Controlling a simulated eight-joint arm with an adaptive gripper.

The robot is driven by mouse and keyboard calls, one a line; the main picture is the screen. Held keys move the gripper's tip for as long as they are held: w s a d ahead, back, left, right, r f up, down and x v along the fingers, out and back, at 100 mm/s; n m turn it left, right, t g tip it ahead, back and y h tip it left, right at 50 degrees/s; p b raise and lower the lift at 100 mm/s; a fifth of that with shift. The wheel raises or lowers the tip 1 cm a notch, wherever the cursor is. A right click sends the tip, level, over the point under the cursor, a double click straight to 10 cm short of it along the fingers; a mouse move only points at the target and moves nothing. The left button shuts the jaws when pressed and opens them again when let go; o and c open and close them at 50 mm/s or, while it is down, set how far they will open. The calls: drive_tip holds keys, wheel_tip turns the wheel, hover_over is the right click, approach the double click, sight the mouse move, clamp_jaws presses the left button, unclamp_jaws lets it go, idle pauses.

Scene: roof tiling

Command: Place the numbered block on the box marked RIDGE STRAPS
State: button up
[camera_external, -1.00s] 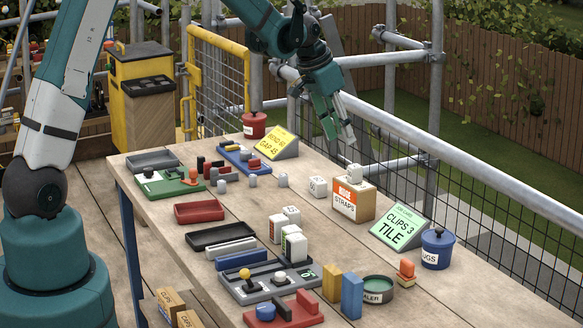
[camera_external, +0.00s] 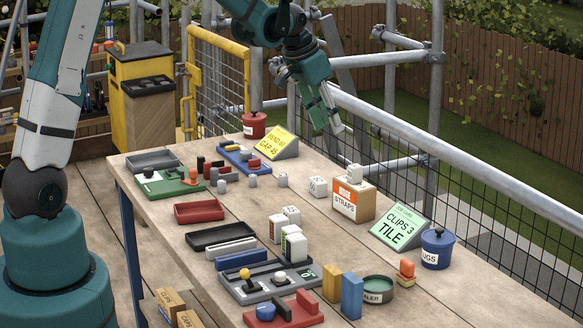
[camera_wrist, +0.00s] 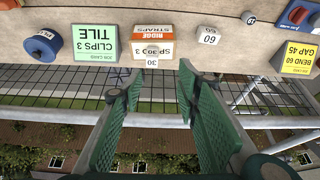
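A small white numbered block (camera_external: 354,171) sits on top of the RIDGE STRAPS box (camera_external: 344,205). In the wrist view the block (camera_wrist: 152,55) shows a label reading 30, and the box (camera_wrist: 165,32) has an orange and white label. My gripper (camera_external: 330,125) is above and behind the box, apart from it. In the wrist view its two green fingers (camera_wrist: 160,72) are spread with nothing between them. A second white block (camera_external: 318,187), which reads 60 in the wrist view (camera_wrist: 209,38), stands on the table left of the box.
A green CLIPS 3 TILE sign (camera_external: 400,228) and a blue pot (camera_external: 437,248) stand right of the box. A yellow sign (camera_external: 277,143) and a red pot (camera_external: 254,126) are farther back. Trays and several blocks fill the left and front. A metal railing (camera_external: 470,175) runs behind the table.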

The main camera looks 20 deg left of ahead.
drive_tip(key=s+a+r+n+t, duration=0.1)
drive_tip(key=s+a+r, duration=0.4)
drive_tip(key=a, duration=0.2)
drive_tip(key=s+a+r+n+y, duration=0.1)
drive_tip(key=s+a+r+n, duration=0.1)
drive_tip(key=s+a+r, duration=0.4)
drive_tip(key=s+a+r+n+t, duration=0.1)
drive_tip(key=s+a+r, duration=0.25)
drive_tip(key=a, duration=0.55)
drive_tip(key=s+a+n+t+y, duration=0.1)
drive_tip(key=s+a+n, duration=0.1)
drive_tip(key=s+a, duration=0.5)
drive_tip(key=s+a+f+n+y, duration=0.1)
drive_tip(key=s+a, duration=0.6)
drive_tip(key=s, duration=0.7)
drive_tip(key=shift+s+a+f+n+t, duration=0.25)
drive_tip(key=shift+a+n+t, duration=0.15)
drive_tip(key=shift+n, duration=0.3)
